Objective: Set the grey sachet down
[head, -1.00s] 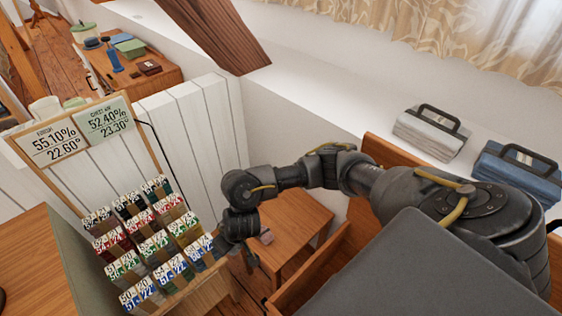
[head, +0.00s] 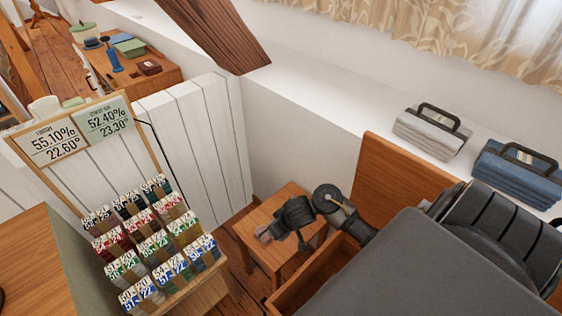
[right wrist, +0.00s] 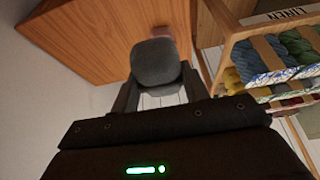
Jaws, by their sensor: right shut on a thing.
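The grey sachet (right wrist: 156,63) shows in the right wrist view as a rounded grey pad between the fingers of my right gripper (right wrist: 158,84). The gripper is shut on it. In the head view my right gripper (head: 279,231) is over the small wooden table (head: 264,213), and I cannot pick the sachet out clearly from the dark fingers there. I cannot tell whether the sachet touches the tabletop. My left gripper is not in view.
A small pinkish item (head: 265,237) lies on the small table by the gripper. A rack of yarn skeins (head: 155,240) with number cards stands left of it. An open wooden drawer (head: 315,275) is to the right. Folded cloths (head: 432,134) lie on the white ledge.

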